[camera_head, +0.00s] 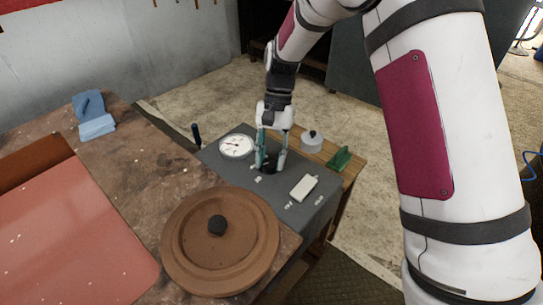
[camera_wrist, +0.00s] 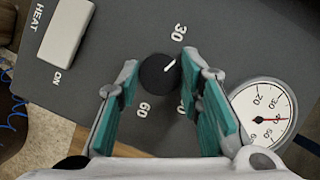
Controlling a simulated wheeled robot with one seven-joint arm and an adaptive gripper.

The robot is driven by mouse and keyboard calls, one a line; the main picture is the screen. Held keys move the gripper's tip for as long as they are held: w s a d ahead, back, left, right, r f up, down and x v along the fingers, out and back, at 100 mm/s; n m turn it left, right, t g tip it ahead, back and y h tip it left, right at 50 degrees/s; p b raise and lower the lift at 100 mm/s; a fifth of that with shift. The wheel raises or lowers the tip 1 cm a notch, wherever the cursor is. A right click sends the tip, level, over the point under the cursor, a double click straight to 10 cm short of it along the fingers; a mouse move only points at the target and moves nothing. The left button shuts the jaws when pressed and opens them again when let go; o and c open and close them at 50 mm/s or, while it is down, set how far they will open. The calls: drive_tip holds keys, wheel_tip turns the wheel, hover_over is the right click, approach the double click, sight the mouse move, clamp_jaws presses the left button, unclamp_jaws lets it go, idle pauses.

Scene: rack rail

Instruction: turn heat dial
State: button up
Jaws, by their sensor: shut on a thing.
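The heat dial (camera_wrist: 158,74) is a round black knob with a white pointer mark toward the upper right in the wrist view, near the printed 30. A 60 is printed below it; another number is partly hidden by a finger. My gripper (camera_wrist: 160,71) has its teal-padded fingers on either side of the knob, shut on it.
A white switch (camera_wrist: 67,30) marked HEAT and ON sits on the panel. A round gauge (camera_wrist: 262,113) with a red needle is beside the dial. A brown round lid (camera_head: 180,245) lies in front, with a grey pot (camera_head: 312,142) and green block (camera_head: 339,158) behind.

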drive_tip(key=shift+n+h, duration=0.8)
drive_tip(key=shift+n, duration=1.1)
drive_tip(key=shift+a, duration=0.1)
drive_tip(key=o, duration=1.2)
drive_tip(key=shift+c, duration=0.2)
drive_tip(key=v, duration=1.2)
